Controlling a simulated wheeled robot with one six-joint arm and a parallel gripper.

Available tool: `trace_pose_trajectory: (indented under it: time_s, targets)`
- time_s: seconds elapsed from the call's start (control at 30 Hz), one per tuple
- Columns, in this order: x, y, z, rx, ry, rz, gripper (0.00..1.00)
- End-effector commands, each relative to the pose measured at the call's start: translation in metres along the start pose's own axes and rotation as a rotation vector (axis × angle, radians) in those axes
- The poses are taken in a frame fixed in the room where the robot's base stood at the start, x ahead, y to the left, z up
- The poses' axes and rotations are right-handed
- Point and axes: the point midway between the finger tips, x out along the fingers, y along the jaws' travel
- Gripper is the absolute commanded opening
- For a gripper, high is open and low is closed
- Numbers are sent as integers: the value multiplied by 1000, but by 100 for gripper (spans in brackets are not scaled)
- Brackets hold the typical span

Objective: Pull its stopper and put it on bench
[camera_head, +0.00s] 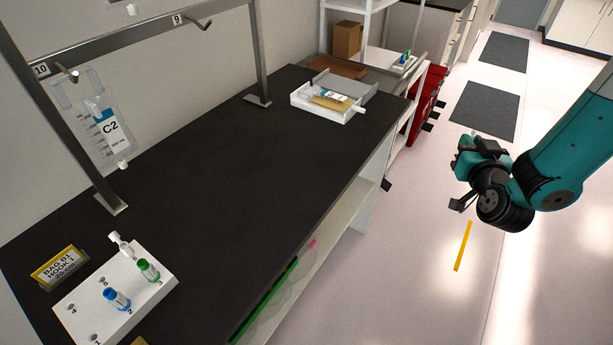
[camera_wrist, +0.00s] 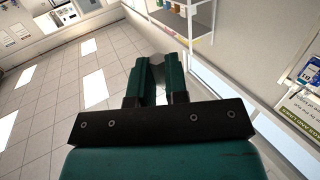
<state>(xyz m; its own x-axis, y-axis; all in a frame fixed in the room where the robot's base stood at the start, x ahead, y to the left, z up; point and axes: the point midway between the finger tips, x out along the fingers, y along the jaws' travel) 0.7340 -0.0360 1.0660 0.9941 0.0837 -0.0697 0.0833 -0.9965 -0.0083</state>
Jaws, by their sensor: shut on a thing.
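My gripper (camera_head: 466,168) is over the floor to the right of the bench (camera_head: 230,165), well apart from it. In the wrist view my gripper (camera_wrist: 160,82) has its jaws close together on a small thing that I cannot make out. A white rack (camera_head: 85,300) stands at the bench's near left. It holds a blue-capped tube (camera_head: 117,299) and a green-capped tube (camera_head: 148,270). A white piece (camera_head: 122,244) stands tilted at its back edge. A bag marked C2 (camera_head: 113,137) hangs from hook 10. No stopper can be told for sure.
A white tray (camera_head: 300,98) with a labelled bag (camera_head: 330,101) sits at the bench's far end. A yellow sign (camera_head: 60,266) stands behind the rack. The metal hook frame (camera_head: 140,38) runs along the back. The middle of the bench is clear. Red bins (camera_head: 420,105) stand beyond.

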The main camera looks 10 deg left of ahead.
Motion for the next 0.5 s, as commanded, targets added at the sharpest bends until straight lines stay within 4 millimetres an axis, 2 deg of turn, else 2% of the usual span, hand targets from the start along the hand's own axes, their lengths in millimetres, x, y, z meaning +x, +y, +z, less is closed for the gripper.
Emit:
trace_pose_trajectory:
  time_s: [0.13,0.27,0.3,0.37,0.4,0.5]
  targets:
    - [14,-77,14,-25,-84,-182,0]
    - [14,-157,32,-66,-171,-370,0]
    - [11,-182,37,-82,-197,-430,0]
    - [4,-218,44,-107,-234,-518,0]
    - [-2,-243,49,-127,-257,-577,0]
    - [-22,-298,61,-175,-312,-717,0]
